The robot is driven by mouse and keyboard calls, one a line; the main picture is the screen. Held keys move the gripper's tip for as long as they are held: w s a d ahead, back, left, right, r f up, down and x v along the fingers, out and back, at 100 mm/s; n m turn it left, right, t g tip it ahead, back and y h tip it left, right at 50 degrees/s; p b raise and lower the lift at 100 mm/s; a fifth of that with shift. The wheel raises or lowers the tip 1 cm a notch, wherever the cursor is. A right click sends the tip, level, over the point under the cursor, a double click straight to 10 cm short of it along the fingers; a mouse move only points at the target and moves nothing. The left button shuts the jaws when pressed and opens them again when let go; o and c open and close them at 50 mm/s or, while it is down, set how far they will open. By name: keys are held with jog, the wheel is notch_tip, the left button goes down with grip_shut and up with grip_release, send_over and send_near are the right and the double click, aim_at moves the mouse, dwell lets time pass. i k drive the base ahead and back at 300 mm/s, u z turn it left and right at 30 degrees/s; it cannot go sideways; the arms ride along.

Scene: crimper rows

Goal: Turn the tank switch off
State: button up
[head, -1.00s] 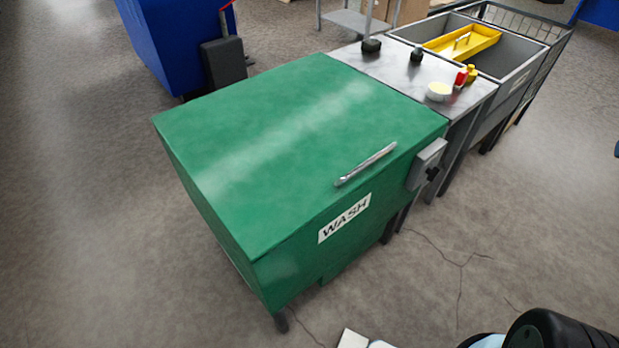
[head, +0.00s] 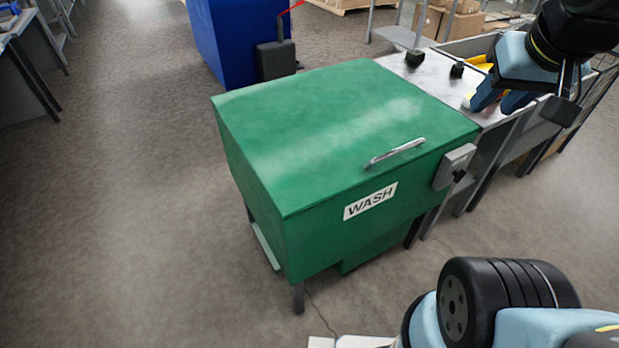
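The green wash tank (head: 330,130) stands in the middle of the head view, its lid closed, with a silver handle (head: 396,152) and a WASH label (head: 370,201). The tank switch is a grey box (head: 453,164) with a black knob (head: 461,177) on the tank's right side. The knob's setting is too small to read. My gripper (head: 527,103) is at the upper right, above and to the right of the switch and apart from it. Its light blue and black parts overlap, so I cannot tell its opening. I see nothing held.
A metal table (head: 428,75) with black knobs stands right behind the tank, partly hidden by my arm. A grey basin with a yellow tray is beyond it. A blue cabinet (head: 232,38) stands behind the tank. Open floor (head: 130,220) lies to the left and in front.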

aim_at(459, 175)
jog(key=u, duration=0.3)
jog(key=k, duration=0.85)
jog(key=u, duration=0.15)
jog(key=i, duration=0.85)
jog(key=z, duration=0.1)
jog(key=k, duration=0.35)
jog(key=u, duration=0.05)
